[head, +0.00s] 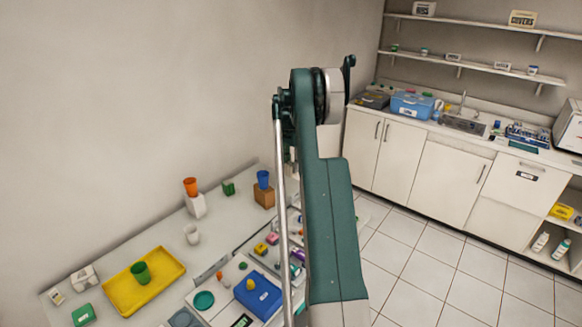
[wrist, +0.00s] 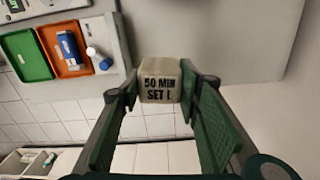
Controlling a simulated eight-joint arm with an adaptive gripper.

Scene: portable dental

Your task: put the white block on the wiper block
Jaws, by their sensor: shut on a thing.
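A pale, off-white block (wrist: 161,80) printed "50 MIN SET I." is between the green fingers of my gripper (wrist: 160,92) in the wrist view. My gripper is shut on its two sides and its printed face is toward the camera. In the head view my arm hides the gripper and this block. I cannot make out for certain which thing is the wiper block. In the head view a white block (head: 196,207) stands at the back of the table under an orange cup (head: 190,186).
In the head view the table (head: 105,262) bears a yellow tray (head: 118,297), a brown block (head: 264,197) under a blue cup (head: 263,178), and a blue box (head: 257,299). In the wrist view an orange tray (wrist: 75,72) and green tray (wrist: 24,68) lie at upper left.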

